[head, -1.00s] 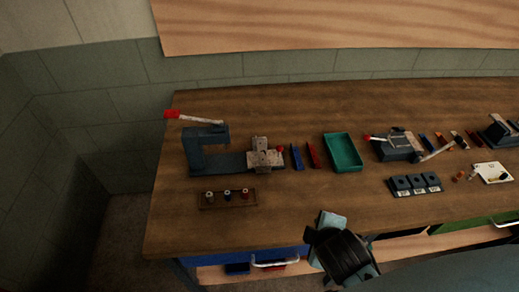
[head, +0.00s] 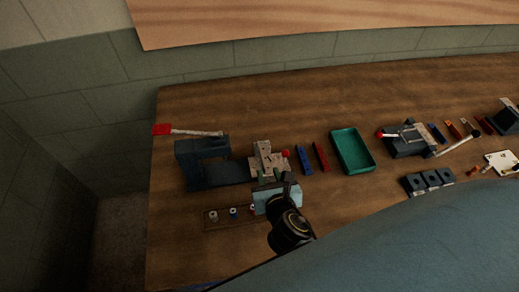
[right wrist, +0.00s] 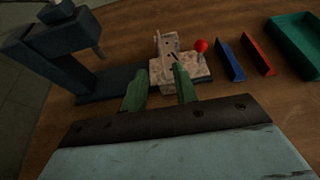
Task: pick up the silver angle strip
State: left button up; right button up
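A pale silver strip-like piece (right wrist: 167,48) lies on a silver-grey block (right wrist: 195,66) with a red knob, beside the dark press; it looks like the angle strip, though its profile is hard to tell. In the head view the silver piece (head: 265,154) shows just beyond my right gripper (head: 275,181). In the right wrist view my right gripper (right wrist: 158,84) has its two green fingers apart, with nothing seen between them. The fingertips are at the near side of the block; whether they touch it cannot be told. My left gripper is not in view.
The dark press (head: 203,164) with a red-ended lever stands left. A rack of small bobbin-like parts (head: 224,219) is nearer. A blue strip (head: 304,159), a red strip (head: 320,156) and a green tray (head: 352,151) lie right. Another fixture (head: 404,141) stands farther right.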

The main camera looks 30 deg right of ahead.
aim_at(262, 155)
jog(key=x, duration=0.4)
jog(key=shift+w+d+f, duration=0.1)
jog(key=shift+w+f, duration=0.1)
jog(key=shift+w, duration=0.15)
jog(key=shift+w+d+f, duration=0.1)
jog(key=shift+w+f, duration=0.05)
jog(key=shift+w, duration=0.15)
jog(key=shift+x, duration=1.15)
jog(key=x, duration=0.2)
jog(key=shift+w+f+b, duration=0.1)
jog(key=shift+w+b, duration=0.2)
jog(key=shift+b, duration=0.05)
jog(key=shift+w+d+f, duration=0.1)
jog(key=shift+w+d, duration=0.05)
jog(key=shift+w, duration=0.1)
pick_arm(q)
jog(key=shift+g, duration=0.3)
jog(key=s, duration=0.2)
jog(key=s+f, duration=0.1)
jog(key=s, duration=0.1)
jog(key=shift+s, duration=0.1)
pick_arm(e)
grip_shut()
